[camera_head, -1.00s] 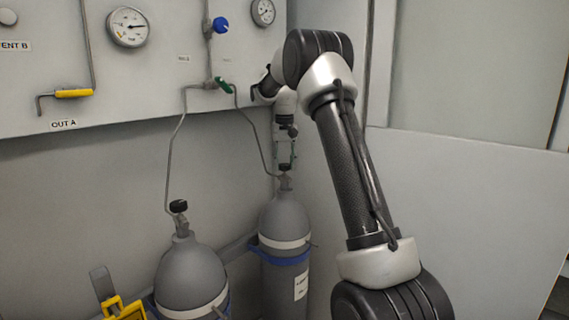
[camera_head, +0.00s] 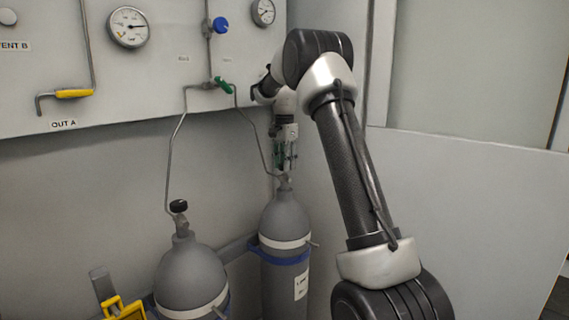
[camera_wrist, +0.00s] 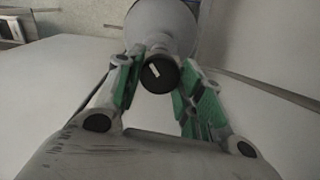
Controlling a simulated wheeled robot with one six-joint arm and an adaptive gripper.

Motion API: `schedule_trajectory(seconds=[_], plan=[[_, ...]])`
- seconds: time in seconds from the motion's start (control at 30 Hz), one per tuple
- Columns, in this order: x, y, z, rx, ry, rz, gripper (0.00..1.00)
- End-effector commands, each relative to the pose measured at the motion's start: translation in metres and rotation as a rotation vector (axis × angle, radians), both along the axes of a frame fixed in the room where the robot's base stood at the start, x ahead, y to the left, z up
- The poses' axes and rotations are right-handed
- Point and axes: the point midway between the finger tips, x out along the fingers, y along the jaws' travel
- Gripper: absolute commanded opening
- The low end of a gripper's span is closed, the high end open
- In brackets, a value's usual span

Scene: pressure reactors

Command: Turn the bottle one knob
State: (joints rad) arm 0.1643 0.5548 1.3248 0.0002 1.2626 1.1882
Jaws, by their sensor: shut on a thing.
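Two grey gas bottles stand by the wall, a near left one (camera_head: 190,276) and a farther right one (camera_head: 285,215). My gripper (camera_head: 285,158) is over the top of the right bottle. In the wrist view, its green-padded fingers (camera_wrist: 160,74) are shut on a round black knob (camera_wrist: 159,76) with a white mark on its face. The bottle's grey body (camera_wrist: 160,18) shows behind the knob. The left bottle's black knob (camera_head: 179,206) is free. In the head view my gripper hides the right bottle's knob.
A panel above carries gauges (camera_head: 128,27), a blue valve knob (camera_head: 220,25), a green valve handle (camera_head: 223,85) and a yellow handle (camera_head: 73,93). Thin pipes (camera_head: 173,140) run down to the bottles. A pale wall (camera_head: 470,200) stands close on the right.

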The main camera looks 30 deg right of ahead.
Motion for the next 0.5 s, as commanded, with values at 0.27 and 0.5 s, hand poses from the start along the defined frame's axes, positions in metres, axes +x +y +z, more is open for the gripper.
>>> schedule_trajectory(seconds=[0.27,0.5], plan=[[0.0008,-0.0005,0.0015,-0.001,-0.004,-0.258,0.14],[0.0009,-0.0005,0.0015,-0.001,-0.004,-0.454,0.14]])
